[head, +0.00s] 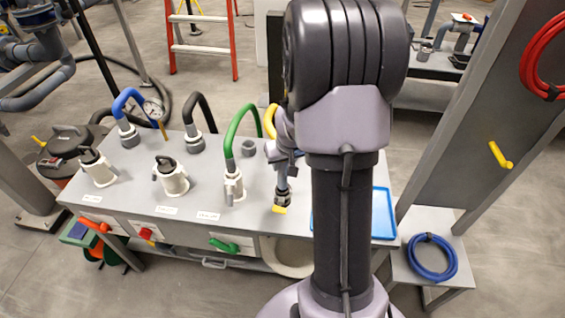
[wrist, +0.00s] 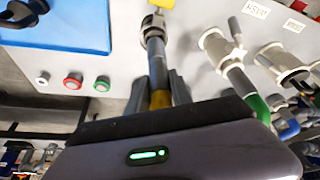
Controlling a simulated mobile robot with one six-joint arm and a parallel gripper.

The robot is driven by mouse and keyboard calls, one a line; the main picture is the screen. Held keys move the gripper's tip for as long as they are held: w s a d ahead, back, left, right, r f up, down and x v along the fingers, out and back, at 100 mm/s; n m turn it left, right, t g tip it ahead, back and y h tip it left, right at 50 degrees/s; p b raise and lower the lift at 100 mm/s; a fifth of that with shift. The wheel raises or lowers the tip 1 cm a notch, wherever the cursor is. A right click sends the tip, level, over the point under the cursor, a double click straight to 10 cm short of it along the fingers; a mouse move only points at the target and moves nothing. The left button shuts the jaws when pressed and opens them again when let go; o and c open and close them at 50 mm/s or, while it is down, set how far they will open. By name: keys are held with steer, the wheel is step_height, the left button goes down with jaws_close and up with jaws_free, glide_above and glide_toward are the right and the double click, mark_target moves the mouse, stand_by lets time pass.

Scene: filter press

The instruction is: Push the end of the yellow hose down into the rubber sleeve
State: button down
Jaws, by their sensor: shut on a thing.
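The yellow hose (head: 269,121) arches up at the back of the bench, left of my arm, and its rest is partly hidden behind my wrist. In the wrist view its yellow part (wrist: 160,99) shows between the fingers, with a grey end piece running on from it. My gripper (wrist: 160,92) is shut on the hose. The grey end is in line with a grey sleeve and clamp fitting (wrist: 153,27) beside a yellow handle (wrist: 164,4). The same fitting shows in the head view (head: 282,194). I cannot tell how deep the end sits in it.
A green hose (head: 233,128) on a white valve stands close left of my gripper. Black (head: 204,110) and blue hoses (head: 122,104) stand farther left. A blue tray (head: 384,213) lies to the right. Push buttons (wrist: 73,81) line the bench's front panel.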

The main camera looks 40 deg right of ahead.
mark_target(283, 175)
steer(key=shift+f+b, duration=3.1)
steer(key=shift+b, duration=0.25)
steer(key=c, duration=1.1)
jaws_free()
steer(key=shift+o, duration=0.2)
steer(key=p+v, duration=0.8)
steer(key=v, duration=1)
steer(key=s+a+r+t+y, duration=0.15)
steer(key=a+r, duration=0.35)
steer(key=a, duration=0.5)
steer(key=s+a+r+y, duration=0.1)
steer(key=s+a+r, duration=0.25)
steer(key=a, duration=0.75)
steer(key=s+a+r+y, duration=0.1)
steer(key=s+a+r, duration=0.1)
steer(key=s+a, duration=0.4)
steer(key=shift+a, duration=0.4)
steer(key=shift+s, duration=0.15)
